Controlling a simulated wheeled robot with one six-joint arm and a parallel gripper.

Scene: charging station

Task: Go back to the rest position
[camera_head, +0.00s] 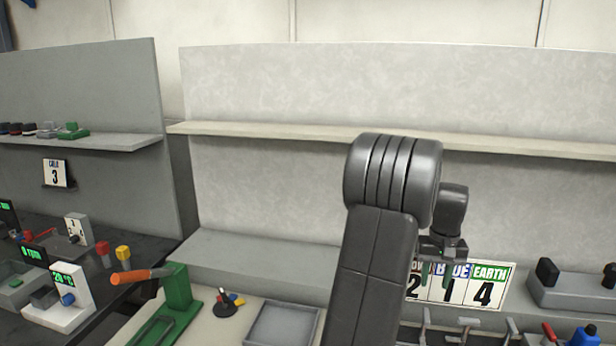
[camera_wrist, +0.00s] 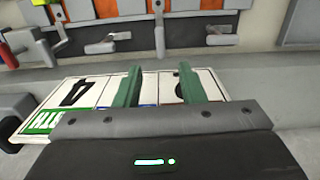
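My gripper (camera_head: 436,272) is at the right of the head view, at the end of my dark grey arm, in front of a white card with large numbers and coloured words (camera_head: 487,286). In the wrist view my gripper (camera_wrist: 158,84) has two green fingers that stand apart with nothing clamped between them. The card also shows behind the fingers in the wrist view (camera_wrist: 98,88). My arm and gripper hide its left part in the head view. I cannot tell whether the fingers touch the card.
A pale shelf (camera_head: 270,130) runs along the back wall above my gripper. A grey block with black knobs (camera_head: 572,292) is right of the card. A green stand with an orange-handled tool (camera_head: 177,290) and a grey tray (camera_head: 283,325) are at left.

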